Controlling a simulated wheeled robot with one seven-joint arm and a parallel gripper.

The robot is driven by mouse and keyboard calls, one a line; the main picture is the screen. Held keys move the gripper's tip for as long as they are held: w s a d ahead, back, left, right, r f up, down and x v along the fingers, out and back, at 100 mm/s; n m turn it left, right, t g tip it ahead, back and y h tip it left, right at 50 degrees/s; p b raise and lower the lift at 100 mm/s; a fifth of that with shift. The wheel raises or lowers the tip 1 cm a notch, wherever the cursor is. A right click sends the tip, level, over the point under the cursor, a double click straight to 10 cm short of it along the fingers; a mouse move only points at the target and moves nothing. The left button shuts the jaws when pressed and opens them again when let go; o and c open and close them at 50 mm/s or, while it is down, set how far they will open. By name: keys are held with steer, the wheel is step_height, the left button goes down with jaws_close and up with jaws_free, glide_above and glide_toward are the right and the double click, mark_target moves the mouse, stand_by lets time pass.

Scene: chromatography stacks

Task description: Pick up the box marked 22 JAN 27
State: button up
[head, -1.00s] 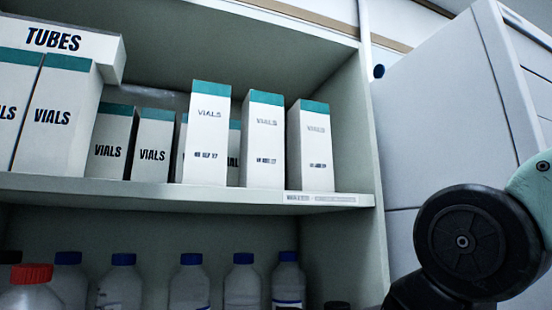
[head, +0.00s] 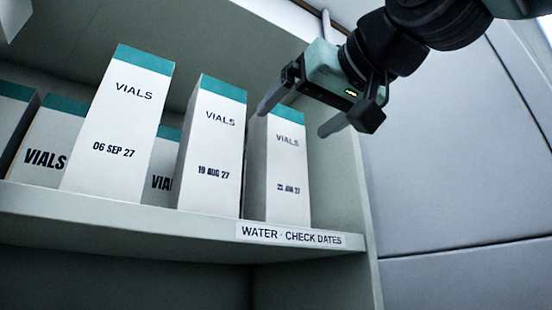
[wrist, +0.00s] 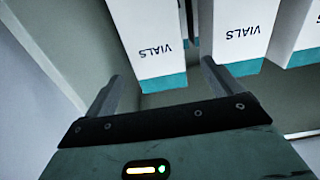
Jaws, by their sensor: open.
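The rightmost white box with a teal top (head: 280,170) stands upright on the shelf. Its small blurred date looks like 22 JAN 27. My gripper (head: 292,121) is open and empty at the height of this box's top, one finger overlapping its upper left in the head view and the other to its right. In the wrist view, which looks upside down, the box nearest the side wall (wrist: 148,40) shows beyond and between the open fingers (wrist: 163,85). I see no contact, and its date is out of that view.
A box marked 19 AUG 27 (head: 211,145) stands close on the left, then one marked 06 SEP 27 (head: 120,130). More vial boxes (head: 45,140) stand behind. The cabinet side wall (head: 345,190) is close on the right. A label strip (head: 290,236) runs along the shelf edge.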

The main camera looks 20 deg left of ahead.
steer(key=p+x, duration=0.1)
steer(key=x, duration=0.2)
steer(key=p+x, duration=0.1)
steer(key=x, duration=0.2)
steer(key=p+x, duration=0.1)
steer(key=x, duration=0.2)
steer(key=shift+w+a+f, duration=0.2)
steer(key=shift+w+f, duration=0.05)
steer(key=c, duration=1.3)
steer(key=shift+c, duration=1.1)
steer(key=shift+r, duration=0.15)
